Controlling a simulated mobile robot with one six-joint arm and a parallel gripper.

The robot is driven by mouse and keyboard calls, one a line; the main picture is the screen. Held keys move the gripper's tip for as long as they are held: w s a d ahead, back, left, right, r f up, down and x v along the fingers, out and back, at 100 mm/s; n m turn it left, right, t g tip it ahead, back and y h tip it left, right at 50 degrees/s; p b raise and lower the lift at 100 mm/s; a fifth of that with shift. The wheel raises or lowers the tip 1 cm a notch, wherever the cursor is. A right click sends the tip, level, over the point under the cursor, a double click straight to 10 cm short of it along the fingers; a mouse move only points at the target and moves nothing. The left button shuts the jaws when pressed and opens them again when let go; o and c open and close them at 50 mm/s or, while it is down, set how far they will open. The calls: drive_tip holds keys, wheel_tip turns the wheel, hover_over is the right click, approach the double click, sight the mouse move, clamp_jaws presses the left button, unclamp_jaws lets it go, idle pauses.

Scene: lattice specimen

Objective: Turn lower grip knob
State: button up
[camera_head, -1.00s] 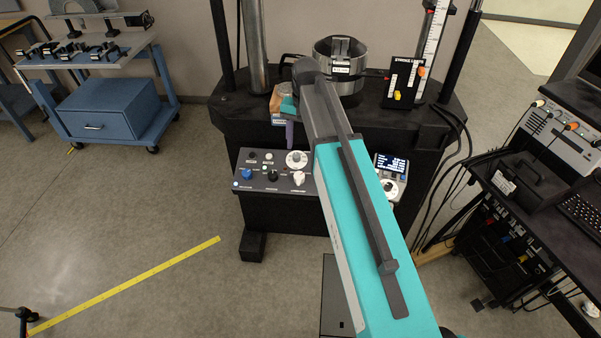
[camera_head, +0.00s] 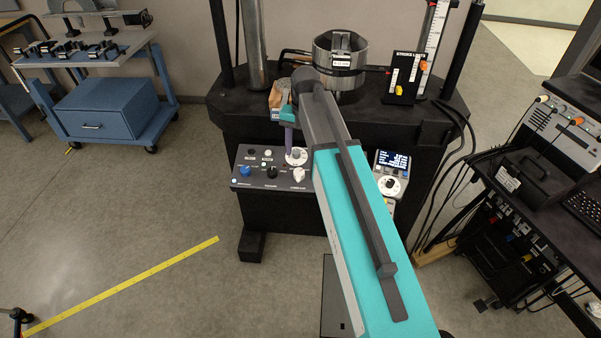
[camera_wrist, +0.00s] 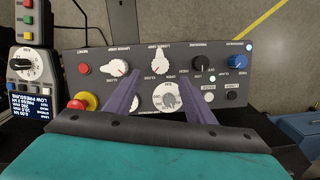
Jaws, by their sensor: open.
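The grip control panel (camera_head: 262,172) is a dark sloping face on the front of the black machine. A white pointer knob (camera_head: 298,175) on it has a label that seems to read lower grip; it also shows in the wrist view (camera_wrist: 160,63). A second white knob (camera_wrist: 116,68) sits left of it there. My gripper (camera_wrist: 160,78) is open and empty, its purple fingers pointing at the panel. In the wrist view the tips lie to either side of the first white knob and a round dial (camera_wrist: 168,99). Contact cannot be told.
The panel also bears a blue knob (camera_wrist: 237,61), a black knob (camera_wrist: 201,62), a red button (camera_wrist: 84,69) and a red mushroom button on yellow (camera_wrist: 82,102). A small display unit (camera_head: 391,172) stands to the right. A metal cylinder (camera_head: 340,70) stands above on the machine.

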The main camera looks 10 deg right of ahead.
sight(299, 172)
drive_tip(key=shift+w+a+f+b, duration=0.1)
drive_tip(key=shift+f+b, duration=1.4)
drive_tip(key=shift+f, duration=0.75)
drive_tip(key=shift+a+f+b, duration=0.1)
drive_tip(key=shift+f+b, duration=1.4)
drive_tip(key=shift+f, duration=0.75)
